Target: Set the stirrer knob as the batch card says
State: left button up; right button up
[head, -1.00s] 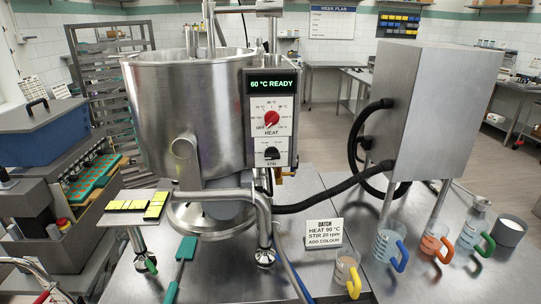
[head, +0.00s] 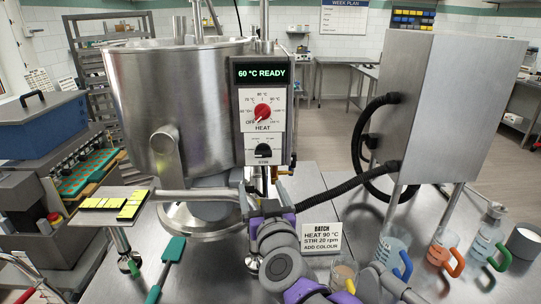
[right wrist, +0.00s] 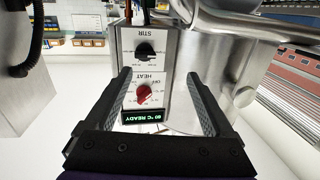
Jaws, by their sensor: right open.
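The black stirrer knob (head: 263,151), marked STIR, sits low on the kettle's control panel (head: 248,125). It also shows in the right wrist view (right wrist: 145,50), where the panel appears upside down. Its exact setting is too small to read. The white batch card (head: 322,239) stands on the table and reads heat 90 °C, stir 20 rpm, add colour. My right gripper (right wrist: 160,76) is open and empty, its fingers either side of the panel in the wrist view, apart from the knob. In the head view my right arm stands below the panel. My left gripper is out of view.
The red HEAT knob (head: 263,112) and a display (head: 262,72) reading 60 °C READY are above the STIR knob. A pipe (head: 200,197) and black hose (head: 340,187) run near the arm. Beakers with coloured handles (head: 391,255) stand at right.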

aim_at(263, 154)
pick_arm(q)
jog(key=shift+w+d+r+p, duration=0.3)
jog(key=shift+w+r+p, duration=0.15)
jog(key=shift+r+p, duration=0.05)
pick_arm(e)
jog(key=w+h, duration=0.1)
jog(key=w, duration=0.3)
jog(key=w+r+m+h, duration=0.1)
jog(key=w, duration=0.4)
jog(key=w+h, duration=0.1)
jog(key=w, duration=0.3)
jog(key=shift+w+d+r+m, duration=0.2)
jog(key=shift+w+r+m, duration=0.1)
jog(key=shift+m, duration=0.1)
jog(key=shift+c, duration=0.3)
jog(key=shift+s, duration=0.1)
jog(key=c, duration=1.3)
